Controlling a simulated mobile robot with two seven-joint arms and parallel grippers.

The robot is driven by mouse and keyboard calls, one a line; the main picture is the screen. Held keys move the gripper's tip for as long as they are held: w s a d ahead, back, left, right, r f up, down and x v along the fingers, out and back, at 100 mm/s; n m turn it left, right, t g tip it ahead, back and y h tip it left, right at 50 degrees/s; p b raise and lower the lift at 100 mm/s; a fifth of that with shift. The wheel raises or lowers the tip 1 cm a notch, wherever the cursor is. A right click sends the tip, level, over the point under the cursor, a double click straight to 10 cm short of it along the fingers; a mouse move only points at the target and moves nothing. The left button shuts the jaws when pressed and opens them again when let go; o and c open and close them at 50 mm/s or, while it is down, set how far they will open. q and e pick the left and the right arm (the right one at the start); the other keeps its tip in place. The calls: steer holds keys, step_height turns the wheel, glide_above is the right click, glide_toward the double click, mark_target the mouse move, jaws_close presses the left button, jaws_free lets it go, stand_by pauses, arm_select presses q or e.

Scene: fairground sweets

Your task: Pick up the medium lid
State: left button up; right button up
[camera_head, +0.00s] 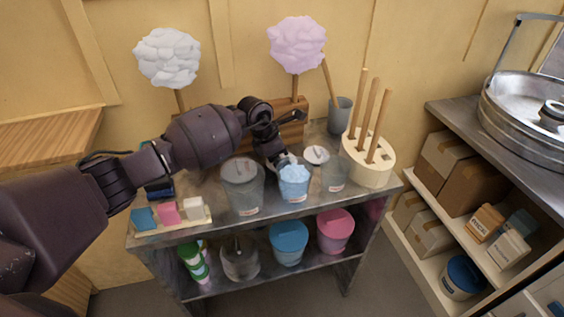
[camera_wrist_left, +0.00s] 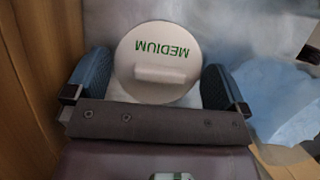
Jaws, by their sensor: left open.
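The medium lid (camera_wrist_left: 152,48) is a pale round disc with green "MEDIUM" lettering, upside down in the left wrist view, and a raised bar handle (camera_wrist_left: 165,75). My left gripper (camera_wrist_left: 157,68) is open, with one blue-grey finger on each side of the lid and its handle between them. I see no clear grip on it. In the head view my left gripper (camera_head: 279,162) reaches down just behind the tub of blue sugar (camera_head: 294,184). There the medium lid is hidden or too small to make out. My right gripper is not in view.
A lidded clear tub (camera_head: 243,190) and another clear tub (camera_head: 335,177) flank the blue one. A white round lid (camera_head: 317,155) lies behind. A cream stick holder (camera_head: 369,163) stands right. A wooden rack (camera_head: 290,125) holds candy floss behind the gripper.

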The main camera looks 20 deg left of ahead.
arm_select(q)
steer(key=shift+r, duration=0.1)
steer(key=c, duration=0.6)
